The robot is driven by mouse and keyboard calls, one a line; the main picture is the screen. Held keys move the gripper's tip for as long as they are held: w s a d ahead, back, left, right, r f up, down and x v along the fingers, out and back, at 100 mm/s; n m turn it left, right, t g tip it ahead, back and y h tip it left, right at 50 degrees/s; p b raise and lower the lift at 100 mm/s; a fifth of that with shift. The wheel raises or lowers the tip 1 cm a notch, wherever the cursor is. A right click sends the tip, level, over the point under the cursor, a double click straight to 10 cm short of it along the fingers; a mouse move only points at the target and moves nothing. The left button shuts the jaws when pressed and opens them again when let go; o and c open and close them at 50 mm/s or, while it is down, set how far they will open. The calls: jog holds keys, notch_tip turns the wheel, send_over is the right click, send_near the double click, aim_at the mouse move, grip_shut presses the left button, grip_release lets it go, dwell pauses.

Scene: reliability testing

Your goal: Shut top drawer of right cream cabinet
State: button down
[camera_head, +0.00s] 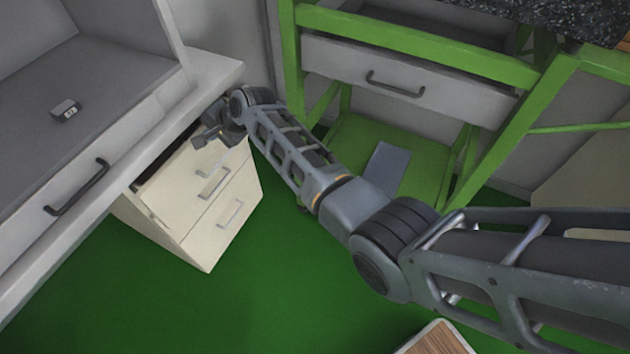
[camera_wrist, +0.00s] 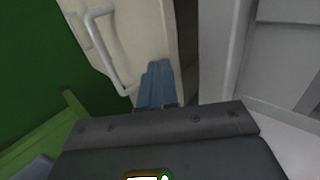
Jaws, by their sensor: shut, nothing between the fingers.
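The cream cabinet (camera_head: 190,215) stands on the green floor under the grey desk at left in the head view. Its top drawer (camera_head: 172,185) appears partly out, with a dark gap along its top under the desk edge. In the wrist view the drawer front (camera_wrist: 140,35) shows its pale handle (camera_wrist: 108,50) and a shadowed space behind its edge. My gripper (camera_head: 203,138) is at the far upper corner of this drawer. Its blue-grey fingers (camera_wrist: 156,85) are together and empty, at the edge of the front; I cannot tell whether they touch it.
The grey desk (camera_head: 110,165) overhangs the cabinet closely and has its own dark-handled drawer. A small grey block (camera_head: 66,109) lies on it. A green-framed table (camera_head: 420,45) with a grey drawer (camera_head: 400,80) stands behind my arm. Green floor (camera_head: 250,290) in front of the cabinet is clear.

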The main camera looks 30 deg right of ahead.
jog(key=shift+w+a+b, duration=0.2)
jog(key=shift+w+a, duration=0.05)
jog(key=shift+w, duration=0.25)
jog(key=shift+w+a+b, duration=0.15)
jog(key=shift+w+a, duration=0.1)
jog(key=shift+w, duration=0.2)
jog(key=shift+s, duration=0.1)
